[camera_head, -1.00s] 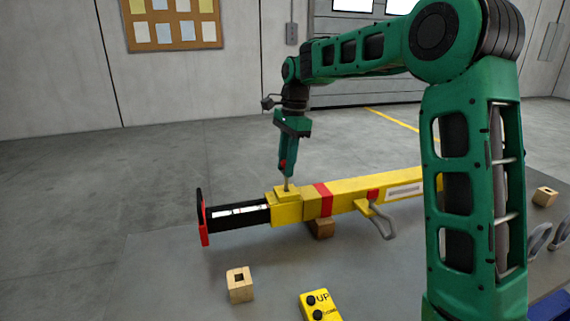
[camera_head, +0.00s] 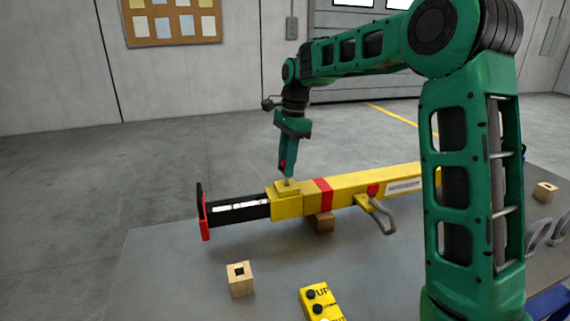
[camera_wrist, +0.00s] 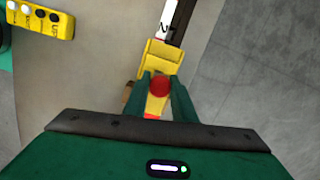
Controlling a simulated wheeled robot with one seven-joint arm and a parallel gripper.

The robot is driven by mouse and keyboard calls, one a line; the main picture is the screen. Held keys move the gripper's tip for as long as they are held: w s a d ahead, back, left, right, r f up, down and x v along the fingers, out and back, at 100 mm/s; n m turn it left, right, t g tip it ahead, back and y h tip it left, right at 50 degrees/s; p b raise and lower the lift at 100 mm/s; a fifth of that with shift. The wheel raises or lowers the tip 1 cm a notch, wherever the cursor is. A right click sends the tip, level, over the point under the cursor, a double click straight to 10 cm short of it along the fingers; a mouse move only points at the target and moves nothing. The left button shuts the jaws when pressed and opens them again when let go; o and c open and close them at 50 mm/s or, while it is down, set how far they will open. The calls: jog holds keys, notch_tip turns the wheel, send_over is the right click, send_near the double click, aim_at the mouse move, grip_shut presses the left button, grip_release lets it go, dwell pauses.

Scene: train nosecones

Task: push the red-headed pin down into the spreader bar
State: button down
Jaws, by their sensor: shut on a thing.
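The yellow spreader bar (camera_head: 345,188) lies across the grey table, with a red band and a black inner section (camera_head: 240,211) ending in a red and black plate at the left. My gripper (camera_head: 287,172) points down over the bar's raised yellow collar. It is shut on the red-headed pin (camera_head: 283,163), whose red head (camera_wrist: 159,87) shows between the two green fingers in the wrist view. A short bit of the pin's shank shows below the fingertips, entering the top of the collar (camera_head: 287,189). How deep it sits inside is hidden.
A wooden block with a square hole (camera_head: 240,279) and a yellow button pendant (camera_head: 320,302) lie in front of the bar. A wooden block (camera_head: 321,222) is under the bar. A grey hook (camera_head: 381,214) hangs from it. Another block (camera_head: 545,192) lies at right.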

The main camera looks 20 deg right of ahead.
jog(key=shift+f, duration=1.85)
dwell(0.3)
jog(key=c, duration=1.4)
grip_release()
jog(key=r, duration=0.3)
jog(key=d+r, duration=0.1)
jog(key=r, duration=0.6)
jog(key=shift+w+d+r, duration=0.1)
jog(key=shift+d+r, duration=0.05)
jog(key=shift+r, duration=0.15)
